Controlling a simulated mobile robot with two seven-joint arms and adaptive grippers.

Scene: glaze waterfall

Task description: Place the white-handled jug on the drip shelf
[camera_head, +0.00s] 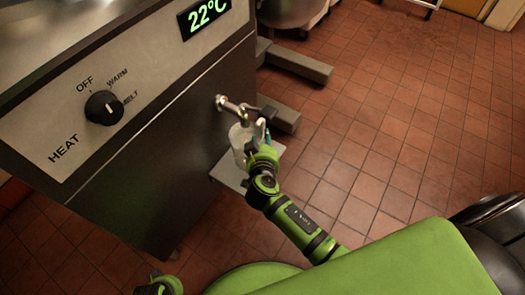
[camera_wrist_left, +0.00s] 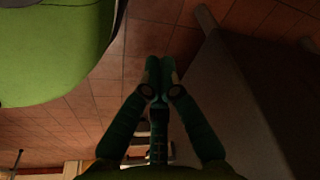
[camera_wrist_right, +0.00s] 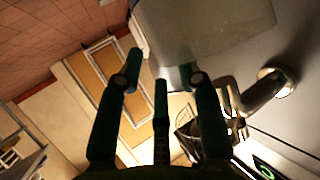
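The jug (camera_head: 239,143), pale and translucent, stands upright under the tap at the machine's side. Its base appears to be on the grey drip shelf (camera_head: 228,174), though the contact is hard to see. Its white handle (camera_head: 262,123) faces right, toward my right gripper (camera_head: 264,134). In the right wrist view the jug body (camera_wrist_right: 210,28) lies just beyond the fingertips of my right gripper (camera_wrist_right: 162,62). Those fingers are spread around the handle side, with no clear grip. My left gripper (camera_wrist_left: 159,68) has its fingertips together, with nothing visible between them.
The metal tap (camera_head: 232,105) juts from the machine (camera_head: 165,120) above the jug; it also shows in the right wrist view (camera_wrist_right: 262,92). The machine's side is close behind the jug. A grey machine foot (camera_head: 300,66) lies behind. Tiled floor (camera_head: 370,140) is open at right.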

